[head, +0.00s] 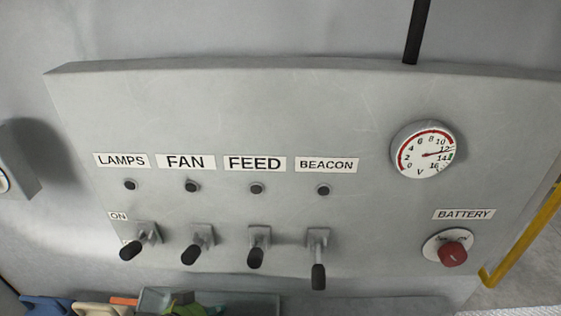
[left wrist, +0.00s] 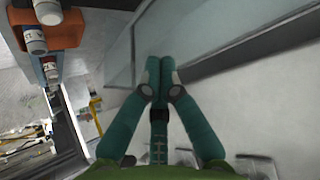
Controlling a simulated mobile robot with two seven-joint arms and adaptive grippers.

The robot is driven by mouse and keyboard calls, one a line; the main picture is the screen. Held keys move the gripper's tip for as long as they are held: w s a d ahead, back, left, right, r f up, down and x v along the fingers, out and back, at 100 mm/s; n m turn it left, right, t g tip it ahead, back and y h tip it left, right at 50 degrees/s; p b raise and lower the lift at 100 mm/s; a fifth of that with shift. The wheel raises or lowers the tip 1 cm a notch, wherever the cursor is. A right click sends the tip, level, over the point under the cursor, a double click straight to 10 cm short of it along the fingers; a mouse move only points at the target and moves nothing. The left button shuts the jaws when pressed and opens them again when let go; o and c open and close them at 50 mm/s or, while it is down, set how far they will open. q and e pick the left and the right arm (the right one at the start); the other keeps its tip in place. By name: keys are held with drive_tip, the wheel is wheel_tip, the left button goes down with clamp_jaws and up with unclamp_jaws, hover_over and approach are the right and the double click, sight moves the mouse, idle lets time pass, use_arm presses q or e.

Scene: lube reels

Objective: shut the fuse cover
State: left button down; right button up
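My left gripper (left wrist: 160,68) has teal fingers that meet at their tips in the left wrist view, with nothing visible between them. Green parts of this gripper (head: 190,308) show at the bottom edge of the head view, cut off by the frame. A greyish see-through piece (head: 250,302), which may be the fuse cover, lies around it below the switches. In the left wrist view a pale see-through pane (left wrist: 118,45) lies left of the fingertips. I cannot tell whether the fingers touch it. My right gripper is not in view.
The grey panel (head: 300,120) carries several toggle switches (head: 257,248), a voltmeter (head: 425,150) and a red battery knob (head: 453,254). Blue (head: 45,305) and beige (head: 98,309) pieces show at the lower left. A yellow rail (head: 522,240) runs at the right.

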use_arm(q)
drive_tip(key=s, duration=0.4)
drive_tip(key=shift+a+f, duration=0.1)
drive_tip(key=shift+f, duration=0.2)
idle(0.3)
idle(0.8)
drive_tip(key=s+r, duration=0.5)
drive_tip(key=s, duration=0.1)
idle(0.5)
drive_tip(key=shift+w+a, duration=0.1)
